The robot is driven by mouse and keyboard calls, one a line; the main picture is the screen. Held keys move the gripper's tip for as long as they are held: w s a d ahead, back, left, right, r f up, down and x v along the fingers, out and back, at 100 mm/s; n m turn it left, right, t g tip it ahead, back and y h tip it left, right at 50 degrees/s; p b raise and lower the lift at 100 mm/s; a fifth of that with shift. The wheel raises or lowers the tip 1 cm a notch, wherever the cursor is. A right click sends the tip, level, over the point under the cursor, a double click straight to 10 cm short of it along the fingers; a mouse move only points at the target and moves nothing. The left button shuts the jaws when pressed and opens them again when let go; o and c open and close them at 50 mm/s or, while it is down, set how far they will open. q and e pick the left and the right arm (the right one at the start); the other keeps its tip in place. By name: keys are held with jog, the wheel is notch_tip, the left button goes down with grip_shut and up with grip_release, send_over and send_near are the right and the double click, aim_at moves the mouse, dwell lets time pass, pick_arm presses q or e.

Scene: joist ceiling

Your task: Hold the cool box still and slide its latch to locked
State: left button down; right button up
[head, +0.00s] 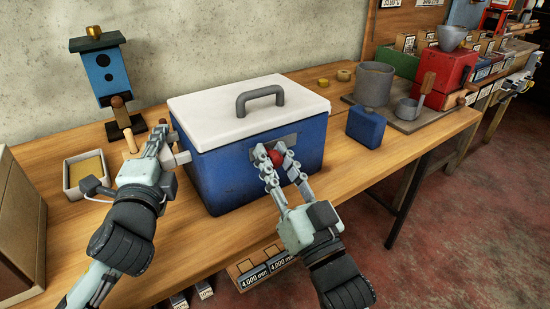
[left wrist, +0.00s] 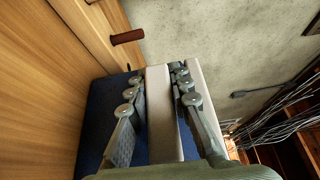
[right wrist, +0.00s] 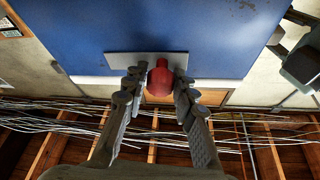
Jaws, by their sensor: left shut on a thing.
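The blue cool box (head: 235,175) with a white lid (head: 225,112) and a grey top handle (head: 260,97) stands upright on the workbench. A red latch knob (head: 276,158) sits on a grey plate (head: 290,142) on its front, and also shows in the right wrist view (right wrist: 160,80). My left gripper (head: 164,150) is shut on the pale side handle (left wrist: 160,110) at the box's left end. My right gripper (head: 280,175) is at the front, its fingers apart on either side of the red knob. Whether they touch it is unclear.
The wooden workbench (head: 200,250) has a blue birdhouse (head: 104,72) at the back left and a pale tray (head: 72,186) at the left. A blue flask (head: 365,127), a grey pot (head: 373,85) and a red box (head: 443,72) stand to the right.

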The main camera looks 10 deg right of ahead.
aim_at(287, 134)
grip_shut()
jog(key=shift+w+d, duration=0.25)
jog(key=shift+d, duration=0.45)
jog(key=shift+w+d, duration=0.3)
jog(key=shift+d, duration=0.4)
jog(key=shift+w+d, duration=0.25)
jog(key=shift+d, duration=0.45)
jog(key=o, duration=0.6)
grip_release()
jog(key=shift+c, duration=0.2)
jog(key=shift+s, duration=0.1)
jog(key=v, duration=1.2)
jog(key=shift+r, duration=0.1)
